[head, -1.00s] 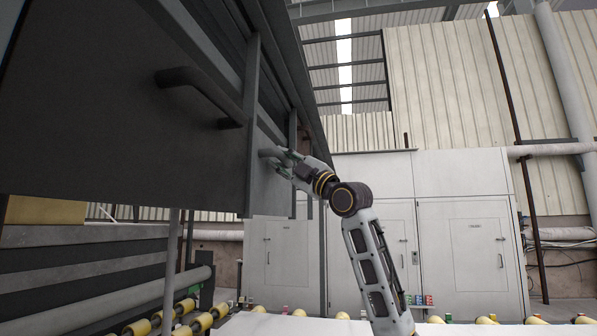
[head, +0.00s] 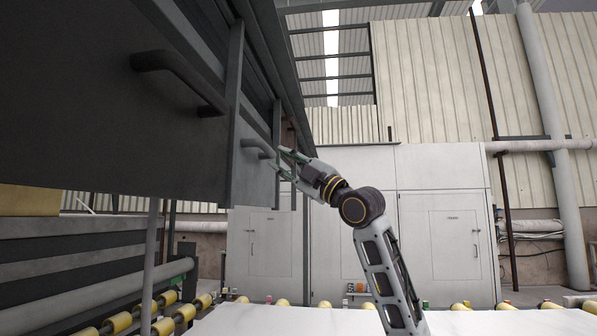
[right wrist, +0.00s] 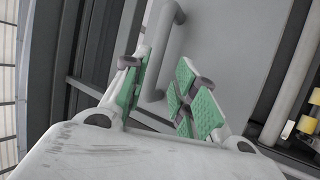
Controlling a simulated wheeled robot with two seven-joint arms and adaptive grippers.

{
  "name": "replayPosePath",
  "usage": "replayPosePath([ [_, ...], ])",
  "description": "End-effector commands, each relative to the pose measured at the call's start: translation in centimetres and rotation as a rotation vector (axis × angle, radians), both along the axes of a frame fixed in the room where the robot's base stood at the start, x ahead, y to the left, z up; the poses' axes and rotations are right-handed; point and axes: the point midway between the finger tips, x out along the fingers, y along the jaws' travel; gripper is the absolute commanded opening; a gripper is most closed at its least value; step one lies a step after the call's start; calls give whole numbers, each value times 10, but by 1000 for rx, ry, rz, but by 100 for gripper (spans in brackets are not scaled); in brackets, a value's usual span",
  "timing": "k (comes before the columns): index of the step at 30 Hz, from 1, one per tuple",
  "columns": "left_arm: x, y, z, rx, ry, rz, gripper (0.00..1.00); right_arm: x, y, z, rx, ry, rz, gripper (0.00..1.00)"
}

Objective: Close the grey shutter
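The grey shutter (head: 252,182) is a flat grey panel in the left half of the head view, beyond a dark upright post. It carries a grey bar handle (head: 258,146), which also shows in the right wrist view (right wrist: 160,52) with the panel (right wrist: 215,45) behind it. My right gripper (head: 281,161) is just right of the handle in the head view. Its green-padded fingers (right wrist: 160,82) are spread, and the handle's lower end appears between them in the wrist view. No grip on the handle is visible; contact cannot be told. My left gripper is not in view.
A larger dark panel (head: 90,95) with a dark handle (head: 178,78) hangs nearer on the left. Yellow rollers (head: 120,322) and a white slab (head: 290,322) lie below. White cabinets (head: 440,225) stand behind. The space right of my right arm is open.

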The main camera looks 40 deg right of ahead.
Motion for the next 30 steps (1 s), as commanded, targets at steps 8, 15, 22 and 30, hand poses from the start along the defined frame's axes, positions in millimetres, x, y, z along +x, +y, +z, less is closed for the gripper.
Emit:
replayPosePath([
  [8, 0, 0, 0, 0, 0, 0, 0, -15, -5, -10, 0, 1, -2, 28],
  [15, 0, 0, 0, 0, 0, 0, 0, -26, -8, -18, 1, 2, 0, 28],
  [22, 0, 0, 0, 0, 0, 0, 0, -35, -10, -22, 1, 1, 0, 28],
  [30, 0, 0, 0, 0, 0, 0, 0, -38, -10, -24, 0, 2, 1, 28],
])
